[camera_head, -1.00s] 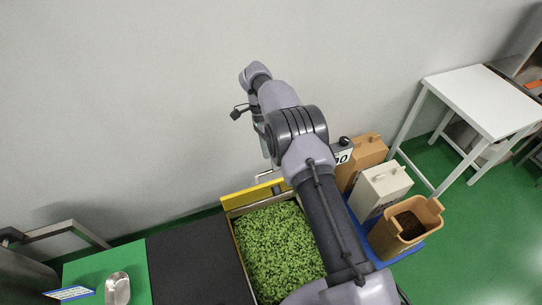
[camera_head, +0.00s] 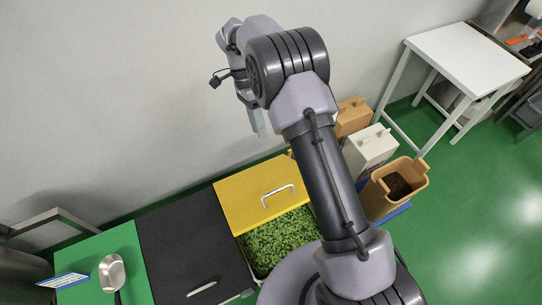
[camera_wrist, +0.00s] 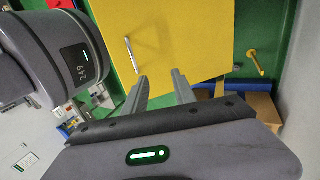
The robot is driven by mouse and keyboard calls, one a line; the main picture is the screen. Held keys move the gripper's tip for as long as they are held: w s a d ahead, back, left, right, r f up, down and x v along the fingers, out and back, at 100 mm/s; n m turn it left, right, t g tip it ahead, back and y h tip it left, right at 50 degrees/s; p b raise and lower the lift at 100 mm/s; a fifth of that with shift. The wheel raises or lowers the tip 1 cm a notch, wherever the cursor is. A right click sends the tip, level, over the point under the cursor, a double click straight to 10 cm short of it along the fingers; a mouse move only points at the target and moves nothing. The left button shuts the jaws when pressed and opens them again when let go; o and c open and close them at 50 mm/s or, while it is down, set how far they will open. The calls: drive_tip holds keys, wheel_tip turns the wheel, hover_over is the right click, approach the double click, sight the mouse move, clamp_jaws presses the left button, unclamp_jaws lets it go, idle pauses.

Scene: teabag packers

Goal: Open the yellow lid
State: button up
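The yellow lid (camera_head: 240,192) is at the far side of a bin of green leaves (camera_head: 280,243) in the head view. Its outer face and metal handle (camera_head: 278,195) show, and it hides the far part of the leaves. It appears tilted, partly open; its exact angle is unclear. In the wrist view the yellow lid (camera_wrist: 190,35) fills the upper middle, with its handle (camera_wrist: 131,54) just left of my fingertips. My gripper (camera_wrist: 158,84) is open, its two fingers apart with nothing between them. The handle is outside the fingers. In the head view my gripper (camera_head: 258,122) is above and behind the lid.
A black lid (camera_head: 190,240) and a green lid (camera_head: 75,245) lie to the left, with a metal scoop (camera_head: 112,272) on the green one. Several containers, including a tan bin (camera_head: 405,172), stand to the right near a white table (camera_head: 465,60). A wall is behind.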

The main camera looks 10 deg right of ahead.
drive_tip(key=s+d+r+b, duration=0.1)
drive_tip(key=s+d+b, duration=0.1)
drive_tip(key=s, duration=0.9)
drive_tip(key=shift+s, duration=0.35)
drive_tip(key=shift+d, duration=0.1)
